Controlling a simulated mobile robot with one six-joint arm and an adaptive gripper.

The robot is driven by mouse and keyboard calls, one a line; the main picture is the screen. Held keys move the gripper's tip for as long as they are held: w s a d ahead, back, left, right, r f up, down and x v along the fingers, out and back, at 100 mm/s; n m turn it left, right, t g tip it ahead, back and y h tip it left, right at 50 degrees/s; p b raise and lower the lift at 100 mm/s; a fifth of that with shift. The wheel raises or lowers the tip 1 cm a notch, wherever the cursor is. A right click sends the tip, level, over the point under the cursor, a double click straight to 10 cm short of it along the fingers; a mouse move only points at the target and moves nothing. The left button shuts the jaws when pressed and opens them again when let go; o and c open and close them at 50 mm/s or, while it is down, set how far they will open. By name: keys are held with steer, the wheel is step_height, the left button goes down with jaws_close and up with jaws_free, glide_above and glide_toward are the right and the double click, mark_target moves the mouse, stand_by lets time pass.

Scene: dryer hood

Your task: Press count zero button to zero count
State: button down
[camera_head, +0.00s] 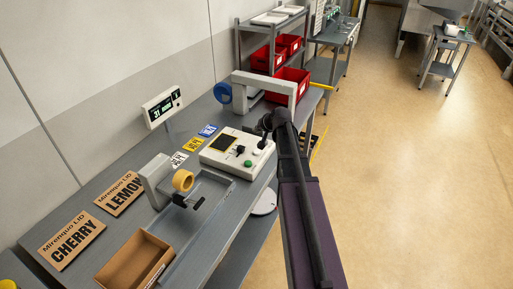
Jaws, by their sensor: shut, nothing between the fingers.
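A white control box (212,156) sits on the grey bench in the head view. It has a dark screen (224,143), dark controls (240,149) and a green button (248,163) on its top. I cannot read which button is the count zero button. A white counter display (163,107) on a stand shows green digits that look like 31. My gripper (263,142) is shut and empty at the right end of the control box. It is small and dark here, and I cannot tell whether it touches the box. My arm hides the bench edge behind it.
An open cardboard box (135,262) and lid signs (72,240) lie nearer. A white arch (270,82) and red bins (290,84) are behind. Floor (400,190) at right is clear.

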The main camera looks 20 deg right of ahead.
mark_target(255, 150)
steer(key=shift+f, duration=0.15)
stand_by(0.3)
step_height(255, 150, down, 8)
steer(key=b, duration=0.9)
steer(key=shift+f, duration=0.25)
steer(key=shift+f, duration=0.2)
stand_by(1.1)
steer(key=shift+f+b, duration=0.2)
steer(key=shift+b, duration=0.2)
steer(key=shift+f+b, duration=0.8)
stand_by(1.4)
steer(key=shift+r, duration=0.1)
stand_by(0.3)
steer(key=shift+r+p, duration=1.15)
steer(key=shift+p, duration=0.15)
steer(key=shift+r, duration=0.1)
steer(key=shift+r+p, duration=2.4)
steer(key=shift+p, duration=0.1)
